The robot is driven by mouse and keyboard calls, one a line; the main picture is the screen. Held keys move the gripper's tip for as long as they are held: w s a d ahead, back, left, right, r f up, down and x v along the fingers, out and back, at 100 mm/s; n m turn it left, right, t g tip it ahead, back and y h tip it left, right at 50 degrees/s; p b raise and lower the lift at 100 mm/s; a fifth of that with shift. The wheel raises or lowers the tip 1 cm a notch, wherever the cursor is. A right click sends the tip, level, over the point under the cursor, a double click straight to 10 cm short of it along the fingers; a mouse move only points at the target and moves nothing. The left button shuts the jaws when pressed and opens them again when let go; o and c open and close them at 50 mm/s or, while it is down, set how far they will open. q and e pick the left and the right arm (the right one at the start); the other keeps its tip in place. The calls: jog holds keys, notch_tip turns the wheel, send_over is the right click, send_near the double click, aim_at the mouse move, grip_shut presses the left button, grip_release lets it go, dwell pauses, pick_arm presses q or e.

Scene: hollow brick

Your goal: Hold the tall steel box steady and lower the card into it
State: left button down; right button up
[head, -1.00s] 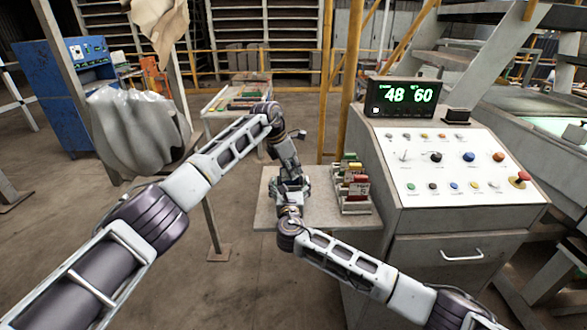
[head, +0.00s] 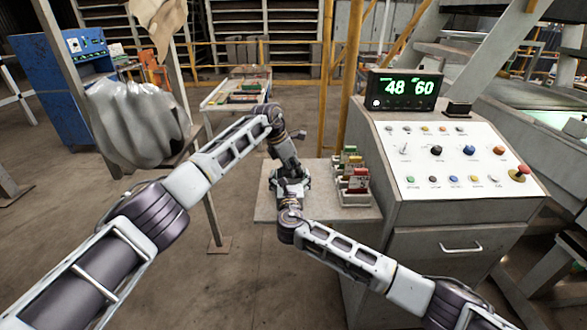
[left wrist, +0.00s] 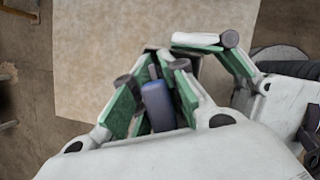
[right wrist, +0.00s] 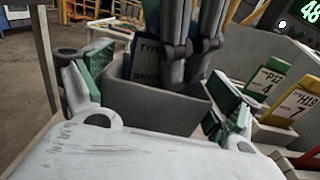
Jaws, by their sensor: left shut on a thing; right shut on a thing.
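The tall grey steel box (right wrist: 160,107) stands between the fingers of my right gripper (right wrist: 160,80) in the right wrist view, and the gripper is shut on it. The dark blue card (right wrist: 146,62), with partly hidden lettering, rises from the box's open top; its lower part is hidden behind the front wall. In the left wrist view, my left gripper (left wrist: 155,88) is shut on the card (left wrist: 157,108) from above. In the head view, my left gripper (head: 289,172) and right gripper (head: 291,200) meet over the small table and hide most of the box.
A rack (head: 355,198) of coloured cards stands just right of the box on the table (head: 262,205). A control console (head: 450,220) with a 48 60 display (head: 405,90) is farther right. The table's left part is bare.

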pick_arm(q)
jog(key=shift+f, duration=0.15)
jog(key=c, duration=1.3)
grip_release()
jog(key=shift+c, duration=0.2)
jog(key=shift+r, duration=6.05)
pick_arm(e)
jog(key=o, duration=1.1)
jog(key=shift+c, duration=0.2)
